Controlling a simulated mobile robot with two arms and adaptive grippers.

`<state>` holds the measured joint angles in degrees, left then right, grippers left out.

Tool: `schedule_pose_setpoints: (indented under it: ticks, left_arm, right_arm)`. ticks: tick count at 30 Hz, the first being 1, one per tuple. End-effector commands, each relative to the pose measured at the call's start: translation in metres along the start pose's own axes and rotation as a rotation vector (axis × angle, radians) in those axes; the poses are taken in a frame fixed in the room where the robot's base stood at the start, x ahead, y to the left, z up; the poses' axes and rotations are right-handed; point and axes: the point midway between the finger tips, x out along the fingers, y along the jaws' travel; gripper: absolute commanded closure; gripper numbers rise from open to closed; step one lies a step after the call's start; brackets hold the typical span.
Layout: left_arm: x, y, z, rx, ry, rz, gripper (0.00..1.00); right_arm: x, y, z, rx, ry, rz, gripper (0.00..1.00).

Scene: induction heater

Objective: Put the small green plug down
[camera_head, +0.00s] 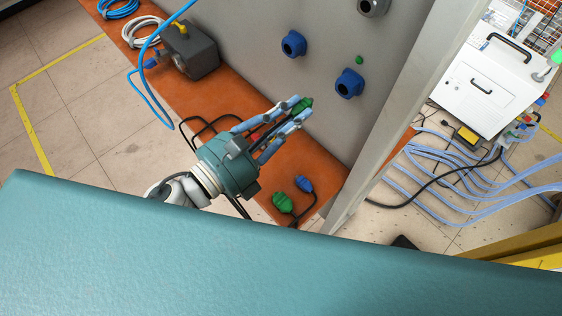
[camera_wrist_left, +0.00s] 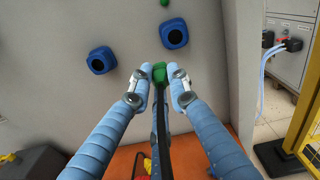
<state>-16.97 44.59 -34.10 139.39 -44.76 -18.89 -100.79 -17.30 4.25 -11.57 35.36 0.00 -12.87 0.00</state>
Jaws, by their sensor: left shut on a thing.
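The small green plug (camera_head: 306,103) is between the fingertips of my left gripper (camera_head: 299,109). In the left wrist view, the plug (camera_wrist_left: 159,73) sits between the two blue padded fingers, with a dark cable hanging down from it. My left gripper is shut on it and holds it in front of the grey panel (camera_head: 255,25), above the orange surface (camera_head: 262,88). Whether the plug touches the panel cannot be told. My right gripper is not in view.
Two blue sockets (camera_head: 293,43) (camera_head: 348,83) and a small green socket (camera_head: 359,60) are on the panel. A larger green plug (camera_head: 283,203) and a blue plug (camera_head: 304,184) lie on the orange surface. A dark grey box (camera_head: 196,55) stands at its far end.

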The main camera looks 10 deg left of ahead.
Motion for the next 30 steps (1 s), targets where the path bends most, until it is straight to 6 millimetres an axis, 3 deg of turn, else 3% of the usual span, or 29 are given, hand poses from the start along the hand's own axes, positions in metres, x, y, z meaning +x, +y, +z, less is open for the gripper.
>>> schedule_pose_setpoints:
  ticks: [6,15,30]
  left_arm:
    - [0.0,0.01,-0.055,-0.015,0.004,-0.004,1.0]
    - [0.001,0.026,-0.128,-0.011,0.003,-0.004,1.0]
    - [0.002,0.039,-0.188,-0.009,0.002,-0.007,1.0]
  right_arm:
    - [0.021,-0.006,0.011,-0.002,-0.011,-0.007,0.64]
    - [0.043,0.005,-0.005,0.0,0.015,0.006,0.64]
    - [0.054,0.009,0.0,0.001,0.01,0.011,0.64]
